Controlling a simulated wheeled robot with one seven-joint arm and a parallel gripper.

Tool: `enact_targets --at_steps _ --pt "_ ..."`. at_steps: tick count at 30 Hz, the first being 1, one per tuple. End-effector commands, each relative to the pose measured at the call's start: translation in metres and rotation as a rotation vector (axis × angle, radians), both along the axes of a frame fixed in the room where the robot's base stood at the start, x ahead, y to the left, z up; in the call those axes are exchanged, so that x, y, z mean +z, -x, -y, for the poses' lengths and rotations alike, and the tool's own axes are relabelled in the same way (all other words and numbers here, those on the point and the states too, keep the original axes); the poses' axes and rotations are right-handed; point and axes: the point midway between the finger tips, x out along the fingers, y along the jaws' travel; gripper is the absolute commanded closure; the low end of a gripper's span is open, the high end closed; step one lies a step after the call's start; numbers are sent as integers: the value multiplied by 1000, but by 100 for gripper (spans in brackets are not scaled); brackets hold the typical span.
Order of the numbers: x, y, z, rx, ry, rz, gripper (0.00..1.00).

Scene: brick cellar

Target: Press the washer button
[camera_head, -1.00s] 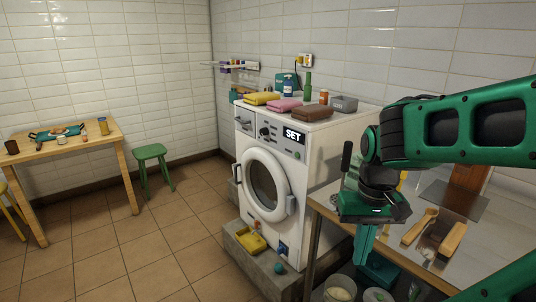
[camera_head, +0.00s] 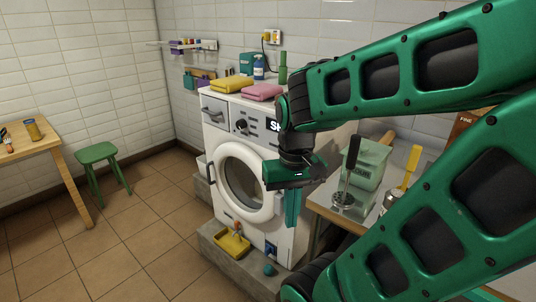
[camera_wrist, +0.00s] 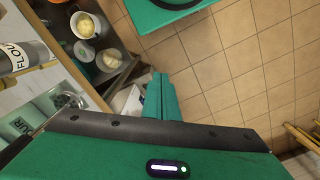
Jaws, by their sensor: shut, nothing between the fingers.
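The white washer (camera_head: 222,130) stands on a concrete plinth against the tiled wall, with its round door closed. Its control panel (camera_head: 254,124) has a dark knob and a display that my arm partly covers. I cannot make out which part is the button. My gripper (camera_head: 292,208) points down in front of the washer's right side and looks apart from it in the head view. Its fingers are shut and empty, and they also show in the wrist view (camera_wrist: 161,85).
Yellow (camera_head: 232,86) and pink (camera_head: 262,92) towels lie on the washer. A counter (camera_head: 322,203) with a green container (camera_head: 368,160) and utensils stands to the right. A yellow tray (camera_head: 232,245) sits on the plinth. A green stool (camera_head: 98,153) and open floor are at the left.

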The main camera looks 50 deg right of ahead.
Motion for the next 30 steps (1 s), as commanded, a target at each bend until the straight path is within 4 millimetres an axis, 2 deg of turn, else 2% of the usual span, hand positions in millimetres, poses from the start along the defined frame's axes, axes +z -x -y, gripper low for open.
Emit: enact_targets --at_steps 8,10,12,17,30 --pt "0 0 0 0 0 0 100" --pt "4 11 1 7 2 9 100" --pt "1 9 4 24 8 -3 100" --pt "-16 -8 17 120 48 -66 100" --pt "-77 -59 81 566 289 -380 100"
